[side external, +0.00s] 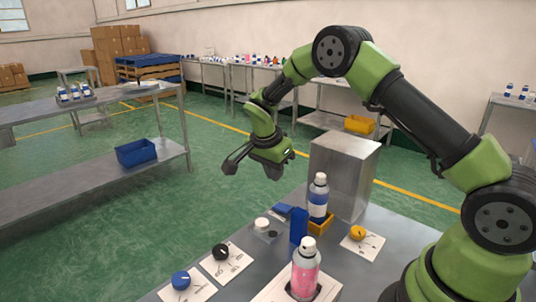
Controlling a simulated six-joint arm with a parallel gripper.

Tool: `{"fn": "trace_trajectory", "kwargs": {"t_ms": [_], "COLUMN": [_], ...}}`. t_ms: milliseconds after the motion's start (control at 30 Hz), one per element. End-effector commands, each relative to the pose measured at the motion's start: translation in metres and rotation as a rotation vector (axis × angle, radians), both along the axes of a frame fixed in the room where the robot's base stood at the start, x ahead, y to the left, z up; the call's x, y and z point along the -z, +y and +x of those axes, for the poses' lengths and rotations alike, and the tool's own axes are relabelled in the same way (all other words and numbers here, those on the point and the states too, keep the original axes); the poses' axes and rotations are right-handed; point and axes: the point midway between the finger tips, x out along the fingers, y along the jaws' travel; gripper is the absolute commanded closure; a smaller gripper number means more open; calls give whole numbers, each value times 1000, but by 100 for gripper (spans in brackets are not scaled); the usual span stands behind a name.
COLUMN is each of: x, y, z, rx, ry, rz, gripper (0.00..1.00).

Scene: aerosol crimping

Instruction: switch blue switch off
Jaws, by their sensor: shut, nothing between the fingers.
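The blue switch (181,281) is a round blue knob on a white marked plate at the front left of my metal table. It has a light pointer mark, but its setting is too small to read. My gripper (232,168) is shut and empty. It hangs in the air beyond the table's far left edge, well above and apart from the blue switch. A black knob (221,251) on a similar white plate sits just right of the blue switch.
A pink can (305,270) stands on the table right of the knobs. A blue-and-white can (318,200) stands in a yellow holder (320,224) beside a blue upright block (298,226). A yellow knob (357,233) is at right. A metal box (343,175) stands behind.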

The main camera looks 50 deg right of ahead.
Motion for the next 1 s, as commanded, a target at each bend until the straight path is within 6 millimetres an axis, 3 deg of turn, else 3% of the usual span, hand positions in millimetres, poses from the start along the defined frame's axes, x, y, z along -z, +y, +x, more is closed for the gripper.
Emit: {"fn": "trace_trajectory", "kwargs": {"t_ms": [100,300,833,1000], "x": [-25,-48,-61,-104], "y": [7,15,18,30], "z": [5,9,7,-11], "rx": [-1,-1,-19,-161], "ry": [-5,-2,-5,-42], "rz": [-1,0,8,59], "gripper": [100,100,100,100]}}
